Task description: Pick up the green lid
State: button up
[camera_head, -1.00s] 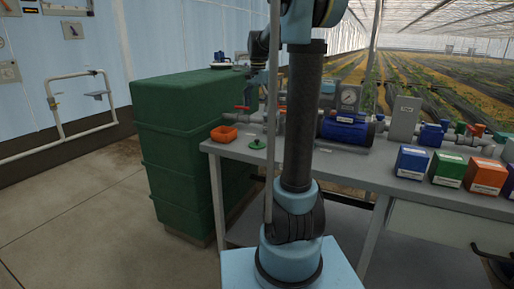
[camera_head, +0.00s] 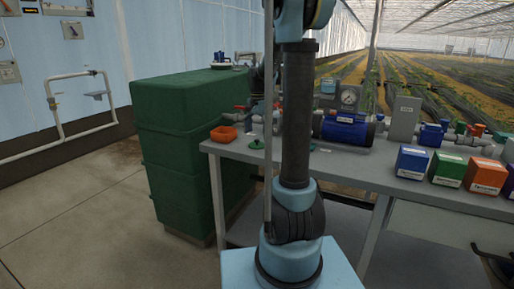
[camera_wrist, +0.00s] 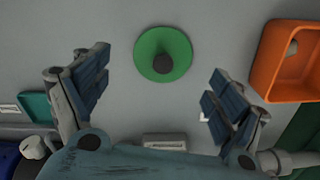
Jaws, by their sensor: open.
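The green lid (camera_wrist: 151,46) is a round green disc with a dark knob (camera_wrist: 163,63) at its middle. It lies flat on the grey bench, and it shows small near the bench's left end in the head view (camera_head: 257,144). My gripper (camera_wrist: 158,95) is open and empty in the wrist view, its two blue-padded fingers wide apart. The lid lies beyond the fingertips, roughly centred between them, with nothing touching it. In the head view my arm hides part of the bench, and the gripper is mostly hidden behind it.
An orange tray (camera_wrist: 264,66) stands to the right of the lid in the wrist view; in the head view it sits at the bench's left corner (camera_head: 223,134). Pipes and a blue pump (camera_head: 345,130) line the bench's back. A green tank (camera_head: 185,150) stands left of the bench.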

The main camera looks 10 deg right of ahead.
aim_at(258, 140)
jog(key=shift+w+f, duration=0.15)
jog(key=shift+f, duration=0.9)
jog(key=shift+w+f, duration=0.1)
jog(key=shift+f, duration=0.9)
jog(key=c, duration=1.1)
